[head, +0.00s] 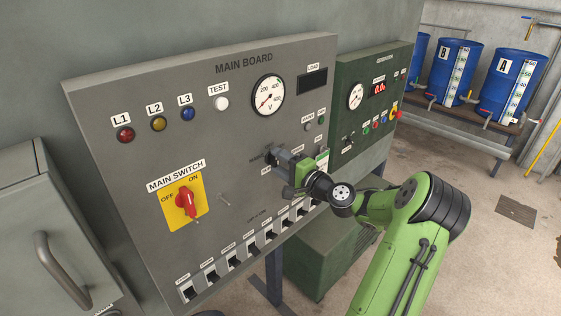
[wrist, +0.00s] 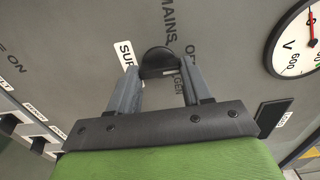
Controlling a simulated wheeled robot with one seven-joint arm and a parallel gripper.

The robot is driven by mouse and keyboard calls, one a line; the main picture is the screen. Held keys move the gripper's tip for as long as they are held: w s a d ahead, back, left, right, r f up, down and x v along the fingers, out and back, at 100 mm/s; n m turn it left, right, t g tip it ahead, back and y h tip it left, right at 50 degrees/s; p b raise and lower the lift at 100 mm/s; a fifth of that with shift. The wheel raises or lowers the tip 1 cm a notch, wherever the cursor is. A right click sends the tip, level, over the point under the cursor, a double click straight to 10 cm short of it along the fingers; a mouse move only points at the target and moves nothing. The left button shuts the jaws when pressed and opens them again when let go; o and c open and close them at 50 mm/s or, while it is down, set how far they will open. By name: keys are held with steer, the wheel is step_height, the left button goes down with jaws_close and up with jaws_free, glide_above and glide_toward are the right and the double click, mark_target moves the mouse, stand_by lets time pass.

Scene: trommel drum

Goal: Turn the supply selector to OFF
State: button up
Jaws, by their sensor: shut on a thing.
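The supply selector is a black round knob (wrist: 157,58) on the grey main board (head: 225,140). In the wrist view the words MAINS, OF… and GEN are printed around it, and a white label (wrist: 126,56) beginning SUP is partly covered. My gripper (head: 272,157) reaches the middle of the board, and its two grey fingers are shut on the sides of the knob, as the wrist view (wrist: 160,72) also shows. The fingers hide much of the knob in the head view. I cannot tell which position the knob points to.
A red main switch (head: 186,201) on a yellow plate is at the board's left. A row of breakers (head: 233,262) runs along the bottom edge. A voltmeter (head: 267,95) sits above my gripper. A green generator panel (head: 368,105) adjoins on the right.

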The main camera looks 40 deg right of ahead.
steer(key=shift+f, duration=0.1)
steer(key=o, duration=1.1)
steer(key=shift+c, duration=0.2)
steer(key=s, duration=1.5)
steer(key=shift+s+d, duration=0.2)
steer(key=shift+s, duration=0.2)
